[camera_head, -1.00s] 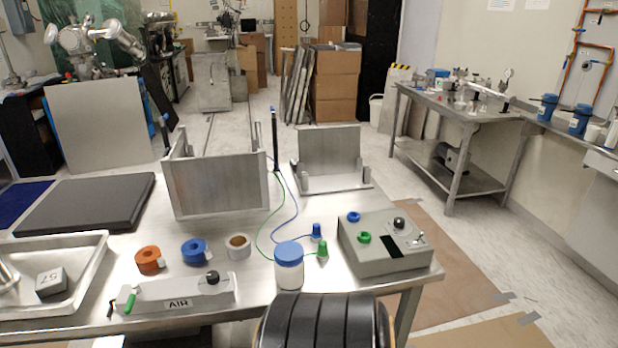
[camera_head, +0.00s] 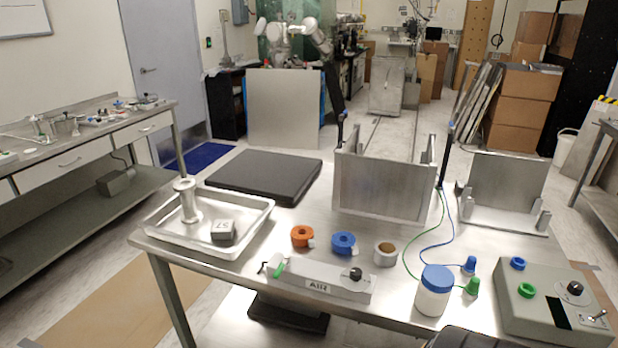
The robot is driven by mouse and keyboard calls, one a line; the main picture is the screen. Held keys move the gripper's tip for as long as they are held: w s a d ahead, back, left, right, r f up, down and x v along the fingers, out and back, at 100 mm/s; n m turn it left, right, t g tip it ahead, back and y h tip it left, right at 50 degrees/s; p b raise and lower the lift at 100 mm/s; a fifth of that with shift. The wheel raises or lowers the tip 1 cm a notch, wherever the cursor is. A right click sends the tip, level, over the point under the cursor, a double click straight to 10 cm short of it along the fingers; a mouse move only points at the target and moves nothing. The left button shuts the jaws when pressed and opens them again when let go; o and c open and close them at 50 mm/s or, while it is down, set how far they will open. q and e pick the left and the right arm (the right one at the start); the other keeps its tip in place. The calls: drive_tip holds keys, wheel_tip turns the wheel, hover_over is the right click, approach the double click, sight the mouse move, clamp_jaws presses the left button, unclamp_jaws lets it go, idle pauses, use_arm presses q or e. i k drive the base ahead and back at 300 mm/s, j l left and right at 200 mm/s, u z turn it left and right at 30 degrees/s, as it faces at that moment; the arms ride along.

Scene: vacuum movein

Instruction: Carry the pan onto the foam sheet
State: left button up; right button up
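The pan (camera_head: 262,214) is a shallow silver metal tray at the left end of the steel table. A small dark grey block (camera_head: 223,232) with white markings and an upright metal spool-shaped piece (camera_head: 188,203) stand inside it. The foam sheet (camera_head: 265,176) is a flat dark grey slab on the table just behind the pan, towards the right. Its top is bare. The pan appears to rest on the table, not on the foam. Neither of my grippers is in view.
An orange roll (camera_head: 302,237), a blue roll (camera_head: 343,244) and a tan roll (camera_head: 384,254) sit behind the AIR bar (camera_head: 318,283). A white jar (camera_head: 433,292) and a control box (camera_head: 556,306) stand at right. Upright metal plates (camera_head: 380,190) stand behind.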

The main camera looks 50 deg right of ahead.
sight(267, 169)
drive_tip(key=z, duration=0.3)
drive_tip(key=i+j+z, duration=0.1)
drive_tip(key=z, duration=0.3)
drive_tip(key=i+j+z, duration=0.1)
drive_tip(key=j+z, duration=0.15)
drive_tip(key=z, duration=0.15)
drive_tip(key=j+z, duration=0.25)
drive_tip(key=z, duration=0.15)
drive_tip(key=i+j+z, duration=0.1)
drive_tip(key=j+z, duration=0.15)
drive_tip(key=z, duration=0.15)
